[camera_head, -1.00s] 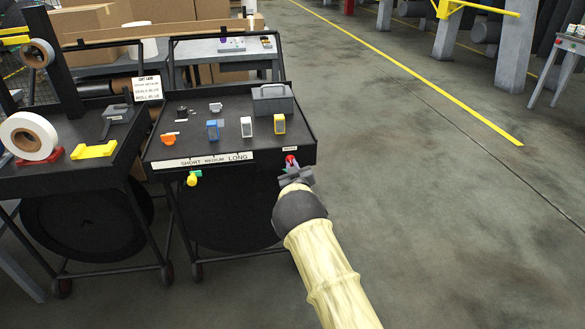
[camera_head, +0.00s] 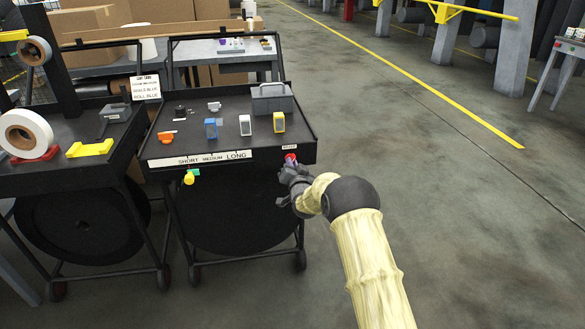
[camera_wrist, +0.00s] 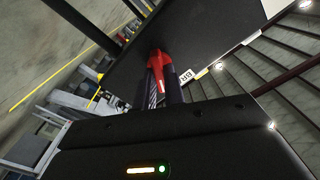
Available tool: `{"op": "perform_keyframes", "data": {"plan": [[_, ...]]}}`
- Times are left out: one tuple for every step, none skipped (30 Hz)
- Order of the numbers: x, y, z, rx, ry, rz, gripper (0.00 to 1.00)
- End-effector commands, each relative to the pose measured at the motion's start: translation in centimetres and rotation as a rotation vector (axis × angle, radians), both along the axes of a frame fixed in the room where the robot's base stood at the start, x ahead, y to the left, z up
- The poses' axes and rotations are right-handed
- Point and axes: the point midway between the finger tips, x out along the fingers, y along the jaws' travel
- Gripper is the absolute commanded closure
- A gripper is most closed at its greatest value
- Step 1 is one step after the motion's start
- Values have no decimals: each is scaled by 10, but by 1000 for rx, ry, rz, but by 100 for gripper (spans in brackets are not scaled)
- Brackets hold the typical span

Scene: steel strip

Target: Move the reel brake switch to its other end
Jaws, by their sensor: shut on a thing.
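The reel brake switch is a red-tipped lever (camera_head: 290,158) at the front right corner of the black cart, just under a small white label (camera_head: 290,148). My gripper (camera_head: 289,166) is at that corner and covers part of the switch. In the wrist view the red lever (camera_wrist: 158,62) sits between my gripper's fingers (camera_wrist: 162,88), which are shut on it. A label beginning "BR" (camera_wrist: 186,77) shows beside it. The lower part of the lever is hidden by the fingers, and I cannot tell which end it stands at.
The black cart top (camera_head: 190,150) holds blue, white and yellow strapping pieces, an orange tool (camera_head: 166,136) and a grey toolbox (camera_head: 272,98). A strip reading SHORT, MEDIUM, LONG (camera_head: 200,159) runs along its front edge. The floor to the right (camera_head: 440,210) is clear.

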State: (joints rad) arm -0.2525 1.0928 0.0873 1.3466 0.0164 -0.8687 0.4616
Motion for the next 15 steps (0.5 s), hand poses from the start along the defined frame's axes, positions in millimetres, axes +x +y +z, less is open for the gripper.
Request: {"op": "perform_keyframes", "data": {"plan": [[0,-1,-1,20,5,-1,100],[0,-1,-1,31,9,-1,100],[0,-1,0,43,11,-1,100],[0,0,0,50,14,0,100],[0,0,0,56,16,0,100],[0,0,0,62,18,0,100],[0,0,0,66,19,0,100],[0,0,0,69,20,0,100],[0,0,0,73,21,0,100],[0,0,0,74,21,0,100],[0,0,0,75,22,0,100],[0,0,0,76,22,0,100],[0,0,0,76,22,0,100],[0,0,0,76,22,0,100],[0,0,0,76,22,0,100]]}}
